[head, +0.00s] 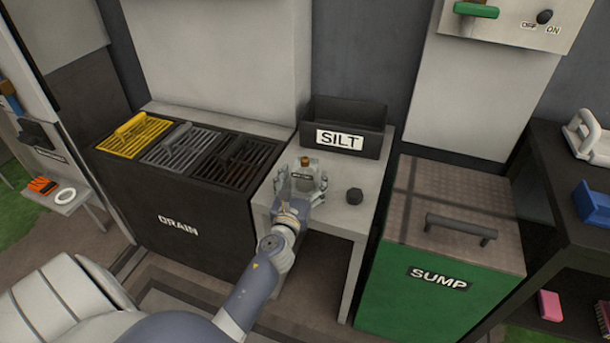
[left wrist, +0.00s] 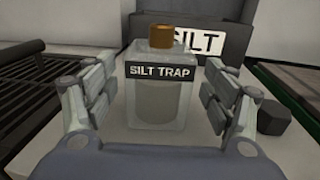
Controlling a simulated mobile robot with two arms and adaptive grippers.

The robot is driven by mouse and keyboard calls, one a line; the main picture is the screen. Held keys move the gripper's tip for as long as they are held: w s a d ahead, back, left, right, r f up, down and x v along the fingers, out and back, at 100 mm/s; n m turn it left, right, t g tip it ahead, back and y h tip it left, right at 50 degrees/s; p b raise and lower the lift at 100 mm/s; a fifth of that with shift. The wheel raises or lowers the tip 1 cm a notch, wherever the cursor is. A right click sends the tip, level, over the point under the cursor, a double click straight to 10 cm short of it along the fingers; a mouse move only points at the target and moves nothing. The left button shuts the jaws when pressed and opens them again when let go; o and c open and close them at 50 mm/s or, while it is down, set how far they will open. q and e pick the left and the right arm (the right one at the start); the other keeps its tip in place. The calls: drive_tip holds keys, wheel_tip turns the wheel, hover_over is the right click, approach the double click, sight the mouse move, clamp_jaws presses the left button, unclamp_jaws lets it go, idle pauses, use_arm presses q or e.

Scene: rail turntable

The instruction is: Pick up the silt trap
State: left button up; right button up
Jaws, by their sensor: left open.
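The silt trap is a clear, square-shouldered bottle with a brown cap and a black label reading SILT TRAP. It stands upright on a small grey table (head: 338,215), and its cap (head: 306,161) shows above my gripper in the head view. In the left wrist view the silt trap (left wrist: 160,108) fills the middle. My left gripper (head: 302,181) is open, with one finger on each side of the bottle; in the left wrist view the gripper (left wrist: 160,100) shows a gap on both sides. My right gripper is not in view.
A dark bin marked SILT (head: 341,139) stands behind on the table. A small dark block (head: 354,196) lies to the right of the bottle. The DRAIN cabinet (head: 185,226) with three grates is on the left, the green SUMP box (head: 440,300) on the right.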

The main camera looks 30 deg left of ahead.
use_arm(q)
drive_tip(key=shift+x, duration=1.45)
drive_tip(key=shift+a, duration=0.1)
drive_tip(key=c, duration=1.4)
drive_tip(key=shift+r, duration=0.15)
